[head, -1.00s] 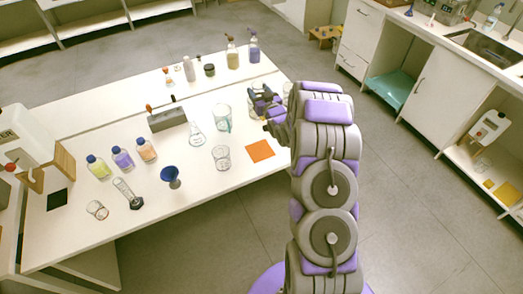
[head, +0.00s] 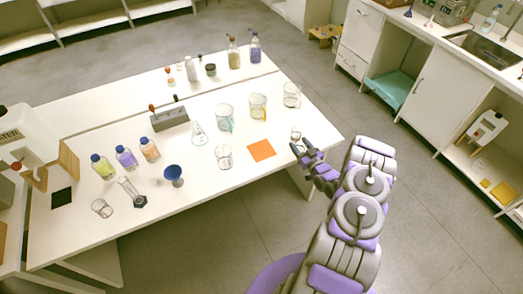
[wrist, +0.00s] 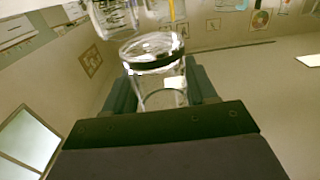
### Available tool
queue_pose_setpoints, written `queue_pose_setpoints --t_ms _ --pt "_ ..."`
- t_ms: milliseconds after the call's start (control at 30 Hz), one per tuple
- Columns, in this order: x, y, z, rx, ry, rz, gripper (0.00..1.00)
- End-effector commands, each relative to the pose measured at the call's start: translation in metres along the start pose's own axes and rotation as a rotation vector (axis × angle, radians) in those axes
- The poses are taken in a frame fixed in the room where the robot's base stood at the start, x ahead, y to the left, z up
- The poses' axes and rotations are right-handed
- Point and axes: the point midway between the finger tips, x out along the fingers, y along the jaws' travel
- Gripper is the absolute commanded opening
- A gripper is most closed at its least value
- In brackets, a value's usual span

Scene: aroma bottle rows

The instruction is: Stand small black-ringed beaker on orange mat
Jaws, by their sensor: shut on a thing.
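The small black-ringed beaker (wrist: 155,62) is clear glass with a dark band under its rim. In the wrist view it is between the two fingers of my gripper (wrist: 158,92), which is shut on it. In the head view the beaker (head: 296,133) shows small and upright at the tip of my gripper (head: 300,147), near the table's right edge. Its height above the table is hard to tell. The orange mat (head: 261,151) lies flat and bare on the table, a short way left of my gripper.
A clear beaker (head: 224,158) stands left of the mat. Behind the mat are a green-marked beaker (head: 225,118), a yellow-marked beaker (head: 258,107) and another glass beaker (head: 291,96). The table between mat and gripper is clear.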

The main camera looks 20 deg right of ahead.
Motion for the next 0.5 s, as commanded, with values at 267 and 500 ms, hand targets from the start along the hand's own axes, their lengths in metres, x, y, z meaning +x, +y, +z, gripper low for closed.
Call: queue_pose_setpoints --t_ms 267,500 --pt "0.020 -0.029 0.010 0.007 0.000 -0.008 0.26" --pt "0.052 -0.076 0.016 0.005 -0.004 -0.007 0.26"
